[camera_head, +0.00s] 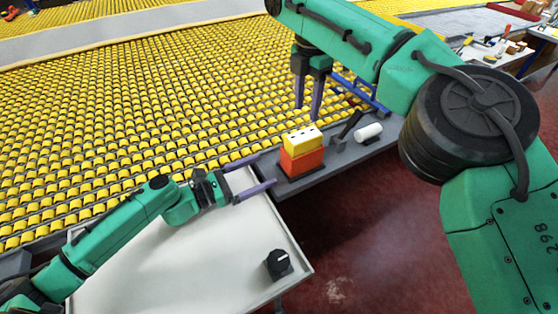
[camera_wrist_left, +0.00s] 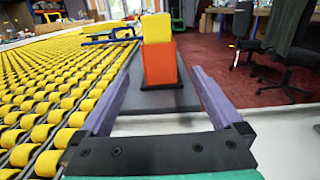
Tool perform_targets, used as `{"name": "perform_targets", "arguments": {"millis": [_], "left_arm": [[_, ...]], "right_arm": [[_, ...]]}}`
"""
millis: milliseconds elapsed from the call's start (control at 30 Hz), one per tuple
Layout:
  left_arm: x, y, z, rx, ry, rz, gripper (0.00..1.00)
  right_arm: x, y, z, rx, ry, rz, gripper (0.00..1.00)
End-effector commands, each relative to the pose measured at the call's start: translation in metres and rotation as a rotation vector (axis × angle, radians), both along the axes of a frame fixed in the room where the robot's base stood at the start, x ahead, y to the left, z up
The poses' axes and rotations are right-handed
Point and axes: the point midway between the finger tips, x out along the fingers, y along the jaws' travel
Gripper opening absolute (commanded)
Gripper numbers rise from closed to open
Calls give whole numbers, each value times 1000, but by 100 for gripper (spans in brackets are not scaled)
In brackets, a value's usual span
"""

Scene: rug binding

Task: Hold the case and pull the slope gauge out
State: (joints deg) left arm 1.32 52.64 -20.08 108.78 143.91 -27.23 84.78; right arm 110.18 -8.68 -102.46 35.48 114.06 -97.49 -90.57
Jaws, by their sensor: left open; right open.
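An orange case (camera_head: 301,162) stands upright on a dark base on the grey shelf. A yellow block with dark marks on top, which looks like the slope gauge (camera_head: 302,139), sits in the case and sticks out above it. In the left wrist view the orange case (camera_wrist_left: 161,63) and yellow gauge (camera_wrist_left: 156,27) stand straight ahead, beyond the fingertips. My left gripper (camera_head: 258,173) is open and empty, just left of the case, its fingers pointing towards it. My right gripper (camera_head: 308,104) is open and empty, pointing down above and behind the gauge.
A white cylinder (camera_head: 368,132) and a dark angled holder (camera_head: 347,131) stand right of the case on the grey shelf (camera_head: 325,170). A bed of yellow rollers (camera_head: 130,110) lies behind. A black knob-like object (camera_head: 278,262) sits on the mostly clear white table (camera_head: 190,265).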

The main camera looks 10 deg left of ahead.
Motion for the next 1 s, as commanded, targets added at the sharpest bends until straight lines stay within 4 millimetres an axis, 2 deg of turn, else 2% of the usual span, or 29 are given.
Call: {"name": "perform_targets", "arguments": {"millis": [400, 600, 833, 967, 1000], "left_arm": [[59, -79, 2, 1, -4, 0, 100], [70, -95, 0, 3, -3, 1, 100], [70, -95, 0, 4, -2, 2, 100], [70, -95, 0, 4, -2, 2, 50], [70, -95, 0, 4, -2, 2, 35]], "right_arm": [[0, 0, 0, 0, 0, 0, 50], [0, 0, 0, 0, 0, 0, 50], [0, 0, 0, 0, 0, 0, 50], [0, 0, 0, 0, 0, 0, 50], [0, 0, 0, 0, 0, 0, 50]]}}
